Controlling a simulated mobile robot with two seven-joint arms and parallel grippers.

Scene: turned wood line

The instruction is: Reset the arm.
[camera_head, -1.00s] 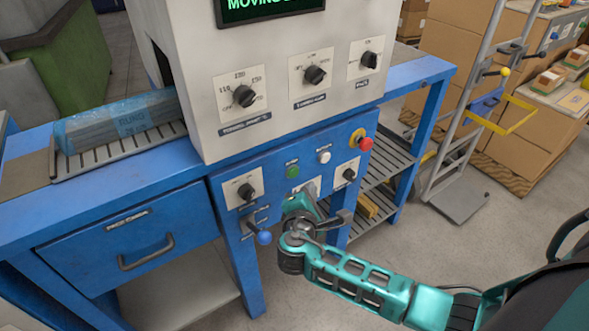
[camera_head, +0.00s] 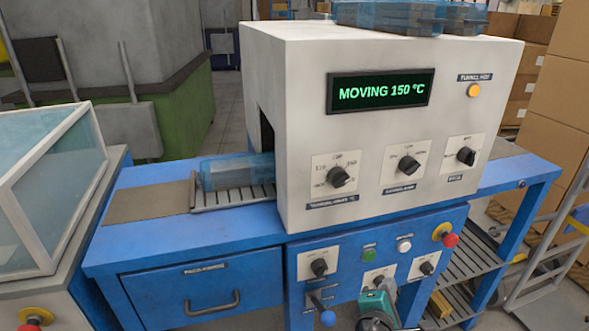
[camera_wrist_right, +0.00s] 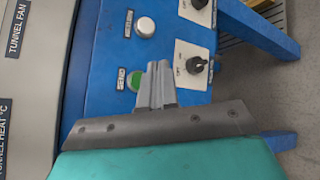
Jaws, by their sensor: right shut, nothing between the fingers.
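My right gripper (camera_head: 384,290) shows at the bottom of the head view, in front of the blue control panel (camera_head: 345,256) of the white tunnel machine (camera_head: 290,130). In the right wrist view its grey fingers (camera_wrist_right: 157,82) are together and empty. They point at the blue panel close to the green button (camera_wrist_right: 134,81), partly overlapping it. Whether they touch the panel I cannot tell. My left gripper is in neither view.
A blue-wrapped bundle (camera_head: 237,172) lies on the slatted conveyor (camera_head: 232,198) at the tunnel opening. The display (camera_head: 380,92) reads "MOVING 150 °C". A blue lever knob (camera_head: 327,318) and red stop button (camera_head: 450,240) flank the gripper. Boxes (camera_head: 560,110) stand at right.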

